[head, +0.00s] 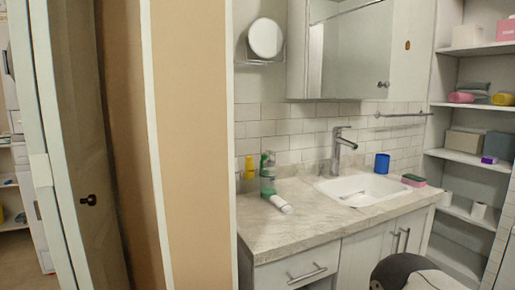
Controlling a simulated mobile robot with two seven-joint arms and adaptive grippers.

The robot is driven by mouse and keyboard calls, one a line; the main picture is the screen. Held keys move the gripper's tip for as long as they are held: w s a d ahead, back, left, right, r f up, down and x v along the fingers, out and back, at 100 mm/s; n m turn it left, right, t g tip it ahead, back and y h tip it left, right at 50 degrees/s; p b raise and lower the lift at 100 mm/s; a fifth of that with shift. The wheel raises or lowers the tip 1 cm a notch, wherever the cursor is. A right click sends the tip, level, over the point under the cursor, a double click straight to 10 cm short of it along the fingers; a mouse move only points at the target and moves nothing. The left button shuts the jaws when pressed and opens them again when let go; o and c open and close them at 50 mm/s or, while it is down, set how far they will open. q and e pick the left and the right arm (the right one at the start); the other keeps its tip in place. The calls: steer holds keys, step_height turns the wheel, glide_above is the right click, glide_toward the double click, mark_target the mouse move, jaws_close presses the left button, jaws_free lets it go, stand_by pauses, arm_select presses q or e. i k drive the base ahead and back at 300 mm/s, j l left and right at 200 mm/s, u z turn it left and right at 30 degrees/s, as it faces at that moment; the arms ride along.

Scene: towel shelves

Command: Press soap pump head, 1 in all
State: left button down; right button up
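A clear and green bottle (267,176) with a green top stands upright at the back left of the washbasin counter. A smaller yellow-topped bottle (249,168) stands just left of it, against the tiled wall. Which of the two has the pump head is too small to tell for certain. A white tube (281,204) with a green end lies on the counter in front of the green bottle. Neither of my grippers shows in the head view, and nothing is seen touching the bottles.
The counter (285,235) has free room at its front left. A white sink (370,191) with a tall faucet (340,148) is right of the bottles. A blue cup (382,163) and a sponge (413,180) stand beyond it. A beige wall edge (190,150) closes the left side.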

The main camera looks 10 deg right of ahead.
mark_target(269, 152)
steer(key=i+l+u, duration=0.3)
steer(key=l, duration=0.8)
steer(key=l+u, duration=0.3)
steer(key=l, duration=0.8)
